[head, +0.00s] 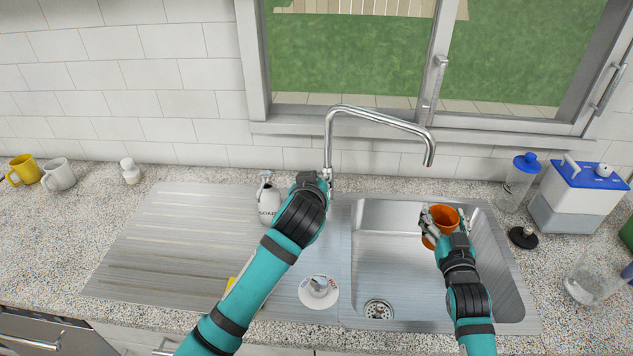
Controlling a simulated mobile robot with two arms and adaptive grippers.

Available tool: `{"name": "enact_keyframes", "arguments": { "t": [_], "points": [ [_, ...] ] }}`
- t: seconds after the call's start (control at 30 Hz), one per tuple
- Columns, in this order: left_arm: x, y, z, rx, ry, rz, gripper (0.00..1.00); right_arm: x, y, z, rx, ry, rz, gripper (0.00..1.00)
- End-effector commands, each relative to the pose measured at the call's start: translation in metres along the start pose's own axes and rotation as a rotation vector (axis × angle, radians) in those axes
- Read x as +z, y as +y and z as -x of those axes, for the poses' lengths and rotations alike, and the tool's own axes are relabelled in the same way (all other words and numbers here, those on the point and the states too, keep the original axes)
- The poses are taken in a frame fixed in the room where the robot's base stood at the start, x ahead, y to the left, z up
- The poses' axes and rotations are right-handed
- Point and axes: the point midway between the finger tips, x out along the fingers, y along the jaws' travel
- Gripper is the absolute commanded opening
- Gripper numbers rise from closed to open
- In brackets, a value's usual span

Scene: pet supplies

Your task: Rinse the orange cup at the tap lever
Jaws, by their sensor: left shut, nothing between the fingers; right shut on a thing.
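The orange cup (445,216) is in my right gripper (441,226), tilted over the right part of the sink basin (385,275). The fingers are closed on it and cover part of its side. The silver tap (331,135) rises behind the basin, and its spout (429,152) ends above and slightly left of the cup. No water shows. My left gripper (325,176) is shut and empty at the foot of the tap, partly hidden by my wrist. I cannot tell whether it touches the tap. A metal knob on a white disc (319,291) with blue and red marks sits left of the basin.
A soap bottle (268,203) stands beside my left wrist. A yellow thing (231,284) is mostly behind my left arm. Right of the sink are a blue-lidded bottle (516,183), a blue-and-white container (577,200) and a clear glass (591,273).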

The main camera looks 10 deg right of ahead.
Motion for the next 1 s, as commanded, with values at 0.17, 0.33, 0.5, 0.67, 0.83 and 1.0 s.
{"name": "enact_keyframes", "arguments": {
  "t": [0.17, 0.33, 0.5, 0.67, 0.83, 1.0],
  "points": [
    [0.0, 0.0, 0.0, 0.0, 0.0, 0.0, 0.0, -0.001, 0.0, 0.0, 0.0, 0.001, 0.0, 0.34],
    [-0.012, 0.003, 0.005, 0.0, 0.0, 0.0, 0.0, -0.01, 0.004, 0.007, 0.0, -0.001, 0.0, 0.34],
    [-0.025, 0.005, 0.011, 0.0, 0.0, 0.0, 0.0, -0.021, 0.009, 0.019, 0.001, 0.0, 0.001, 0.34],
    [-0.037, 0.008, 0.017, 0.0, 0.0, 0.0, 0.0, -0.03, 0.015, 0.029, 0.0, -0.001, 0.001, 0.34],
    [-0.048, 0.01, 0.022, 0.0, 0.0, 0.0, 0.0, -0.039, 0.019, 0.04, 0.0, 0.001, 0.0, 0.34],
    [-0.051, 0.011, 0.023, 0.0, 0.0, 0.0, 0.0, -0.041, 0.022, 0.045, 0.0, 0.0, 0.0, 0.34]
  ]
}}
